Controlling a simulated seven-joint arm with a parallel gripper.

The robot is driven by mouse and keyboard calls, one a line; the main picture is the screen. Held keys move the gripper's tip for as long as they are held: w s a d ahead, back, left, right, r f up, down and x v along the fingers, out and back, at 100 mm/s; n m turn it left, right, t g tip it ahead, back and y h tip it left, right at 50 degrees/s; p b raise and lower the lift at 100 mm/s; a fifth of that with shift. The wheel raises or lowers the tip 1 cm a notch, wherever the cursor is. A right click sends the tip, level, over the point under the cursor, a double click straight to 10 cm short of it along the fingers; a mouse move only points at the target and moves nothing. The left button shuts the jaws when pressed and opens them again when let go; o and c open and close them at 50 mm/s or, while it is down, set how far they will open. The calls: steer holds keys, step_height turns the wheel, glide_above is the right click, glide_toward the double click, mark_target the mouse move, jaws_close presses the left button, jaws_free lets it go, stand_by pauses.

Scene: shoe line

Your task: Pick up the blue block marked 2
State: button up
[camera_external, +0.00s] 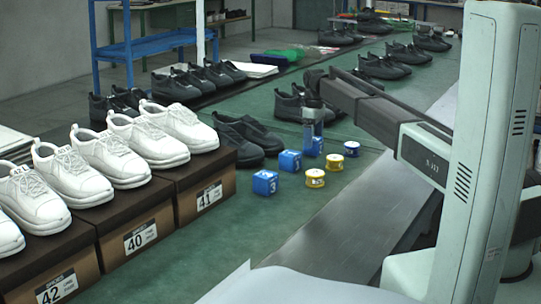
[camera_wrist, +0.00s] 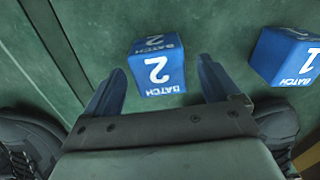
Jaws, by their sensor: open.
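The blue block marked 2 (camera_wrist: 158,68) shows in the wrist view on the green surface, its white 2 and the word BATCH upside down. My gripper (camera_wrist: 160,77) is open, with one finger at each side of this block and no clear contact. In the external view my gripper (camera_external: 313,122) points down over a blue block (camera_external: 314,147), partly hidden by it. Another blue block, marked 1 (camera_wrist: 288,58), lies to the right in the wrist view. Two more blue blocks (camera_external: 290,161) (camera_external: 265,182) stand nearer the camera in the external view; the nearest shows a 3.
Two yellow-rimmed spools (camera_external: 315,178) (camera_external: 352,149) stand right of the blocks. Dark shoes (camera_external: 245,138) stand left of them, and white shoes (camera_external: 110,155) sit on brown boxes (camera_external: 205,185). Dark shoes also edge the wrist view (camera_wrist: 28,140). Green surface is bare toward the front.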

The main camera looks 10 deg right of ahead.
steer(key=shift+f, duration=0.7)
steer(key=c, duration=1.1)
